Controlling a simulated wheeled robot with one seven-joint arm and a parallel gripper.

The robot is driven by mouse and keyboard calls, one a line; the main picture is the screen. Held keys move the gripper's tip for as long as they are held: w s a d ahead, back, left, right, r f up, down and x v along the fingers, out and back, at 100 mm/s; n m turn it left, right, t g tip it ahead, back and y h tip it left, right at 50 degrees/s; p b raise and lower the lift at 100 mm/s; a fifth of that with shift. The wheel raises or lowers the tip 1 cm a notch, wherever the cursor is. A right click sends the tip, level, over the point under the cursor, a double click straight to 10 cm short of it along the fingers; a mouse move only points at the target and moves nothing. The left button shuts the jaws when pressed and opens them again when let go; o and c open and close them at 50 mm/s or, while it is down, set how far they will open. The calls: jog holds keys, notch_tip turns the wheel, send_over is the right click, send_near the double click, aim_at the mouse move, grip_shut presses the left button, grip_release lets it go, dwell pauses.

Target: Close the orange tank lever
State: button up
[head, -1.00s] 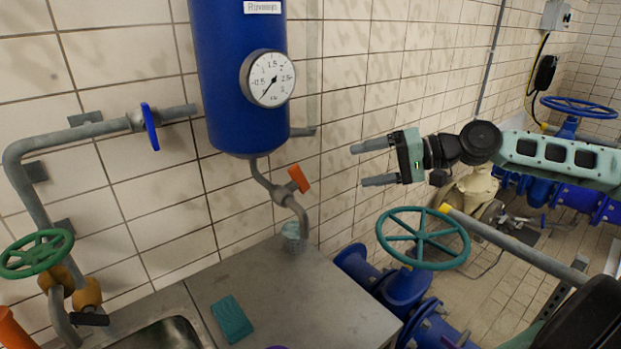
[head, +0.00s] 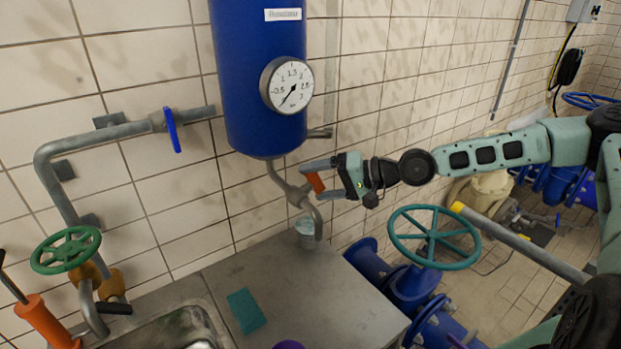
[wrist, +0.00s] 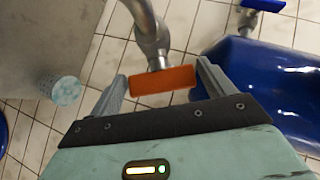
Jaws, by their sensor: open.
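The orange lever (head: 314,181) sits on the grey outlet pipe (head: 283,181) under the blue tank (head: 262,95). My gripper (head: 321,178) is at the lever, reaching in from the right. In the wrist view the orange lever (wrist: 163,81) lies crosswise between the two open fingers of my gripper (wrist: 163,85). A small gap shows between the lever and each finger, wider on the right. The pipe and the valve body stand beyond the lever. In the head view the fingers partly cover the lever's surroundings.
A glass (head: 306,234) stands under the pipe outlet on the grey counter (head: 290,285). A teal sponge (head: 246,311) lies on the counter. A teal handwheel (head: 434,237) is below my arm. A blue lever (head: 172,130) and a green handwheel (head: 66,250) are at left.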

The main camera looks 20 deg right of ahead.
jog(key=shift+x, duration=1.25)
jog(key=c, duration=0.7)
jog(key=shift+d, duration=0.1)
jog(key=o, duration=0.7)
